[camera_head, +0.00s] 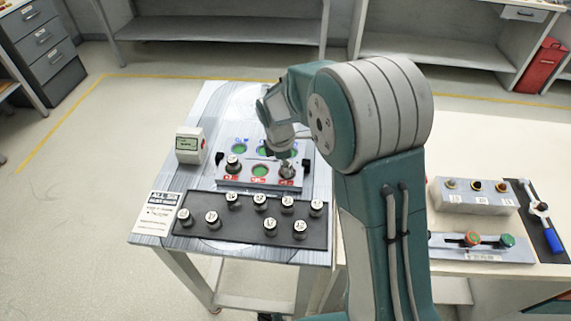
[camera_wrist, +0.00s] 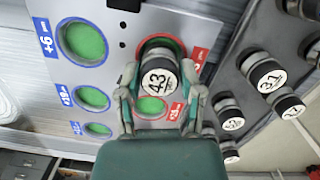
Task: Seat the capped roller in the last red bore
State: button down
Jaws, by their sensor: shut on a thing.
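My gripper (camera_head: 284,157) is over the right end of the front, red row of the bore plate (camera_head: 222,180). In the wrist view, my gripper (camera_wrist: 161,88) is shut on a roller (camera_wrist: 158,78) with a white cap marked 43. The roller stands at a red-ringed bore (camera_wrist: 174,45); I cannot tell how deep it sits. The middle red bore (camera_head: 260,171) is empty and green inside, and it also shows in the wrist view (camera_wrist: 151,107). Another capped roller (camera_head: 232,162) stands in the left red bore. The blue bores (camera_wrist: 82,42) are empty and green inside.
A black tray (camera_head: 240,233) with several capped rollers lies in front of the plate. A small box with a green display (camera_head: 190,146) stands to the left, above a printed card (camera_head: 157,213). A bench (camera_head: 480,160) with fixtures is at the right.

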jog(key=shift+c, duration=1.2)
grip_release()
notch_tip(320, 180, up, 12)
jog(key=a, duration=0.2)
jog(key=s+d+r+m+t, duration=0.1)
jog(key=s+d+r+m, duration=0.4)
jog(key=s+r, duration=0.1)
jog(key=s+d+r+m+t, duration=0.1)
jog(key=s+d+m+t, duration=0.1)
jog(key=s+m, duration=0.5)
jog(key=s+d+r+m+t+y, duration=0.1)
jog(key=s+d+m, duration=0.4)
jog(key=s, duration=0.7)
jog(key=shift+d+m+t, duration=0.25)
jog(key=shift+m+t, duration=0.55)
jog(key=shift+m, duration=0.1)
